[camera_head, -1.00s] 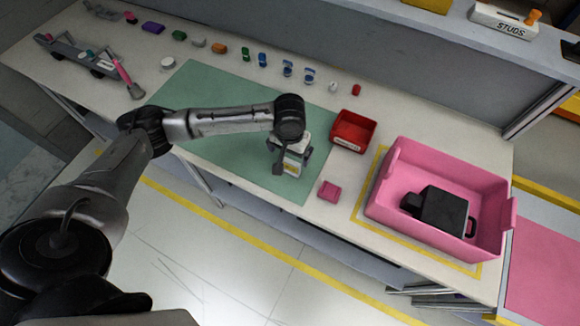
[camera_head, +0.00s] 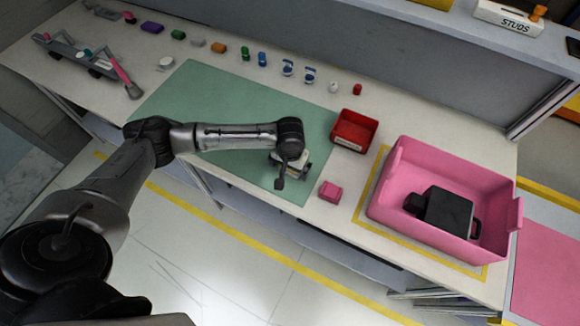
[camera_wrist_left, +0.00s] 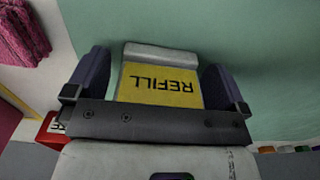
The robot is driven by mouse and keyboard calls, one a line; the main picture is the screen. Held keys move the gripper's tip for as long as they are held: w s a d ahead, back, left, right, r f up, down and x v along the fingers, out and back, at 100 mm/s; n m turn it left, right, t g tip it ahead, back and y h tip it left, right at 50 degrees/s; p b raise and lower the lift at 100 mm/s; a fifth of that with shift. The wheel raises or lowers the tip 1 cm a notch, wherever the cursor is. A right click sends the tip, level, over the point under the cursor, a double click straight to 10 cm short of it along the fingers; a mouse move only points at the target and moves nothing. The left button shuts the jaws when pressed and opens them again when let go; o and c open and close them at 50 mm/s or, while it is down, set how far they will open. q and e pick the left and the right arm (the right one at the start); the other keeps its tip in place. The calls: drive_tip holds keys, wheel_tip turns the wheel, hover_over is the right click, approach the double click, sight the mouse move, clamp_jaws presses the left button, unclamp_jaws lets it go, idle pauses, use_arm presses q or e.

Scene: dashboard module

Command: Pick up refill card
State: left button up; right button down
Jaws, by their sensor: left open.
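The refill card (camera_wrist_left: 160,84) has a yellow face marked REFILL and a pale grey edge strip. In the left wrist view it lies on the green mat (camera_wrist_left: 250,50), between the two fingers of my left gripper (camera_wrist_left: 157,76). The fingers are open, one on each side of the card, with a small gap visible beside it. In the head view my left gripper (camera_head: 293,174) points down over the right part of the green mat (camera_head: 205,100), and the card is hidden under it. My right gripper does not show.
A pink block (camera_head: 330,191) and a red bin (camera_head: 354,131) are close right of the gripper. A large pink crate (camera_head: 385,190) holding a black device (camera_head: 446,213) is farther right. Several small coloured items line the back. The mat's left part is clear.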

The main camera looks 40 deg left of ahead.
use_arm(q)
drive_tip(key=c, duration=0.9)
drive_tip(key=shift+r, duration=0.1)
